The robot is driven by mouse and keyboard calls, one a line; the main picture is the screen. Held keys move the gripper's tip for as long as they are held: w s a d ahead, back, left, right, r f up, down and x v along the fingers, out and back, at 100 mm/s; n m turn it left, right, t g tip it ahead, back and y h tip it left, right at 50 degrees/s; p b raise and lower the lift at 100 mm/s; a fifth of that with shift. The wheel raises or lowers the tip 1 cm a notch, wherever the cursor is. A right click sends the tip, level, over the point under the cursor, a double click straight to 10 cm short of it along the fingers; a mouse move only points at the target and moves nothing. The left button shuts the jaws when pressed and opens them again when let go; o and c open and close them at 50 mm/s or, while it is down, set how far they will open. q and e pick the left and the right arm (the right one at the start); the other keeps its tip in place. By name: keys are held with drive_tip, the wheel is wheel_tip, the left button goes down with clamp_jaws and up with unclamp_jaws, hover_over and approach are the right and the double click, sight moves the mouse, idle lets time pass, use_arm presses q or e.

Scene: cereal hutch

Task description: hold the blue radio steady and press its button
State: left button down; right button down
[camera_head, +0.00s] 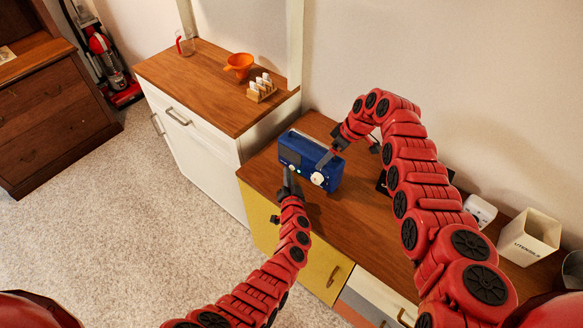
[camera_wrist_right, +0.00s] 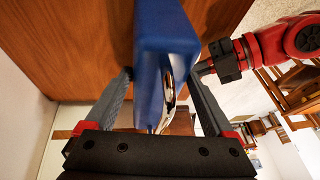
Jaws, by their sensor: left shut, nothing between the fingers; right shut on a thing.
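The blue radio (camera_head: 296,146) stands upright on the wooden top of the lower cabinet. It has a dark front panel and a round white dial (camera_head: 318,178). My right gripper (camera_head: 324,160) is shut on the radio's right end. In the right wrist view the radio (camera_wrist_right: 163,45) sits between its two fingers. My left gripper (camera_head: 288,172) is shut and empty, its tips at the radio's front, left of the dial. It also shows in the right wrist view (camera_wrist_right: 199,68), beside the radio. I cannot tell whether it touches, and the button is not clearly seen.
A white cabinet with a wooden top (camera_head: 200,80) stands left of the radio, holding an orange funnel (camera_head: 239,64) and a toast rack (camera_head: 261,90). A white utensil pot (camera_head: 530,236) and a white box (camera_head: 480,210) stand to the right. The wood before the pot is partly hidden by my right arm.

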sight(276, 186)
use_arm(q)
drive_tip(key=shift+s+a, duration=0.25)
drive_tip(key=shift+s, duration=0.05)
drive_tip(key=shift+s+a, duration=1.65)
drive_tip(key=shift+s, duration=0.3)
use_arm(e)
unclamp_jaws()
